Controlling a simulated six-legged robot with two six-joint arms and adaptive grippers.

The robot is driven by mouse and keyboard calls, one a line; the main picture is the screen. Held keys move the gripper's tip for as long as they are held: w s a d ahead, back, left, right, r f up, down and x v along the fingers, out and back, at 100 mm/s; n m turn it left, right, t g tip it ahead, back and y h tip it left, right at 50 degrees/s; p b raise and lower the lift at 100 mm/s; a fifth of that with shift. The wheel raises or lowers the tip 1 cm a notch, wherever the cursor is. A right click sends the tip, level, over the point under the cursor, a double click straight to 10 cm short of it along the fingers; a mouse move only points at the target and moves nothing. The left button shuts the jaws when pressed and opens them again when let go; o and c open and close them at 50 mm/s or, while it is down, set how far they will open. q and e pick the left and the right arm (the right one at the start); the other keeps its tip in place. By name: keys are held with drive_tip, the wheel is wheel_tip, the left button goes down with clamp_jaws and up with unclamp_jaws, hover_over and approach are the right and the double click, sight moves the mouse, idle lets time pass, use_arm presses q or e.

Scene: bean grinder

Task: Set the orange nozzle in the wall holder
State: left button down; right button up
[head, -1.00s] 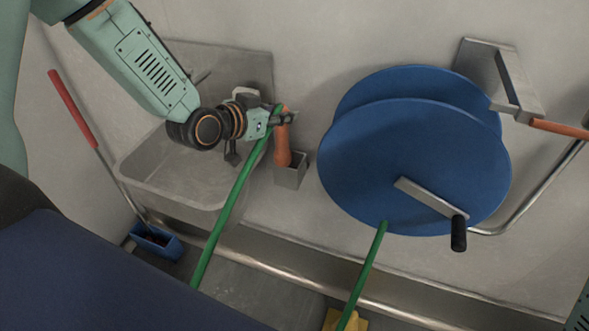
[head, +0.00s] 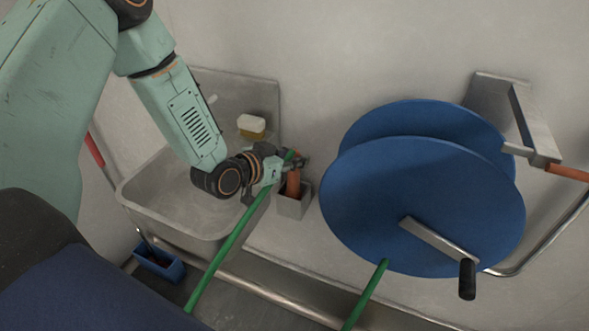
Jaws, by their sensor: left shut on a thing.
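The orange nozzle (head: 293,184) is upright, with the green hose (head: 232,238) joined near its top and running down to the left. My left gripper (head: 290,164) is shut on the nozzle near its top, and its fingers hide part of it. The wall holder (head: 294,207) is a small grey metal box to the right of the sink. The nozzle's lower end is at the mouth of the holder and appears to be inside it; how deep it sits is hidden. My right gripper is out of view.
A metal sink (head: 160,190) lies behind and left of my left gripper, with a soap-like block (head: 252,125) at its back. A big blue hose reel (head: 420,205) with a crank stands close on the right. A blue bin (head: 158,262) is below the sink.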

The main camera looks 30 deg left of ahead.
sight(294, 178)
use_arm(q)
drive_tip(key=shift+s+f, duration=0.2)
drive_tip(key=shift+f, duration=1.15)
drive_tip(key=shift+w+f, duration=0.1)
drive_tip(key=shift+w, duration=0.2)
drive_tip(key=shift+f, duration=0.1)
drive_tip(key=c, duration=1.3)
unclamp_jaws()
drive_tip(key=shift+s+b, duration=0.25)
drive_tip(key=shift+b, duration=0.05)
drive_tip(key=shift+c, duration=0.2)
drive_tip(key=o, duration=0.3)
drive_tip(key=shift+w, duration=0.1)
drive_tip(key=shift+w+f, duration=0.1)
